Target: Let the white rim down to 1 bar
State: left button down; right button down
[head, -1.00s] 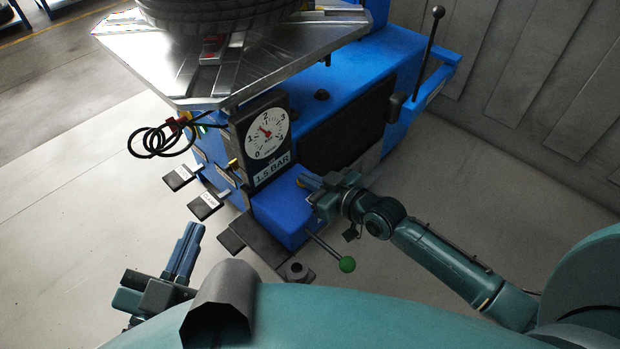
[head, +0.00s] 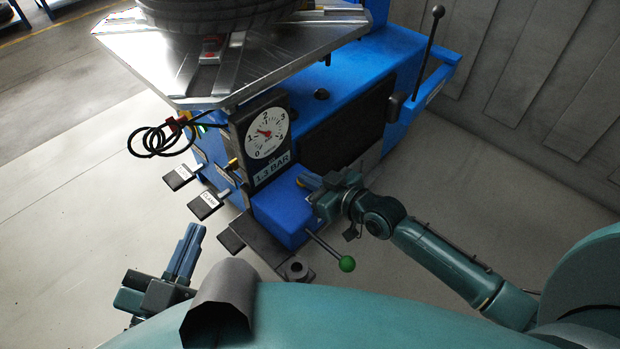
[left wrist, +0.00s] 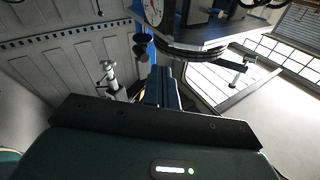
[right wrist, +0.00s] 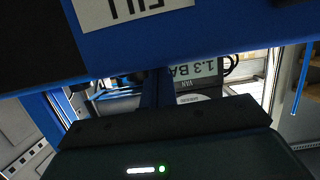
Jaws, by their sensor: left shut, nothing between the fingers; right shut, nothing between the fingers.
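A tyre (head: 215,14) lies on the steel turntable (head: 130,50) of the blue machine (head: 345,70), cut off by the top edge; no white rim shows on it. The dial gauge (head: 267,133) stands on the machine's front, its needle between 1 and 2. The display (head: 272,170) below reads 1.3 BAR. My right gripper (head: 308,182) is shut at the machine's blue front, right of the display; whether it touches or presses something there is hidden. My left gripper (head: 193,230) is shut and empty above the floor, apart from the machine.
Several black pedals (head: 204,205) stick out at the machine's lower left. A green-knobbed lever (head: 346,264) stands below my right gripper. A coiled black hose (head: 155,140) hangs left of the gauge. A tall black-knobbed lever (head: 432,40) rises at the right. The floor at left is clear.

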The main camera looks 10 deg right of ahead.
pick_arm(q)
jog(key=shift+r, duration=0.15)
pick_arm(e)
jog(key=shift+s+f, duration=0.1)
jog(key=shift+f, duration=0.05)
